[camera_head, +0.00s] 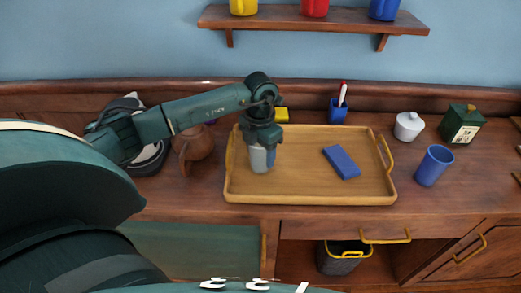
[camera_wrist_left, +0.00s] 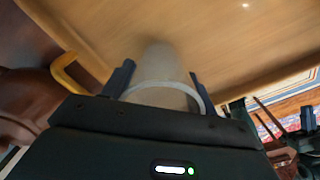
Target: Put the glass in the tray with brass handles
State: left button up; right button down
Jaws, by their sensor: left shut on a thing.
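The tray (camera_head: 305,190) is wooden with brass handles and lies on the wooden counter. Its floor also fills the upper part of the left wrist view (camera_wrist_left: 215,35). My left gripper (camera_head: 262,150) is over the left part of the tray and points down. It is shut on the glass (camera_head: 259,160), which is pale and clear. In the left wrist view the glass (camera_wrist_left: 160,75) sits between the two dark fingers, its round rim nearest the camera. I cannot tell whether its base touches the tray floor. My right gripper is not in view.
A brown jug (camera_head: 193,150) stands left of the tray. A blue cup (camera_head: 433,166), a white lidded jar (camera_head: 409,126), a green canister (camera_head: 460,124) and a blue pen holder (camera_head: 339,110) stand right and behind. The tray's middle is clear.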

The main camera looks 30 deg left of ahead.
pick_arm(q)
jog(key=shift+f, duration=0.15)
jog(key=o, duration=1.1)
jog(key=shift+r, duration=0.5)
notch_tip(320, 180, up, 11)
jog(key=b, duration=0.1)
jog(key=shift+r, duration=0.2)
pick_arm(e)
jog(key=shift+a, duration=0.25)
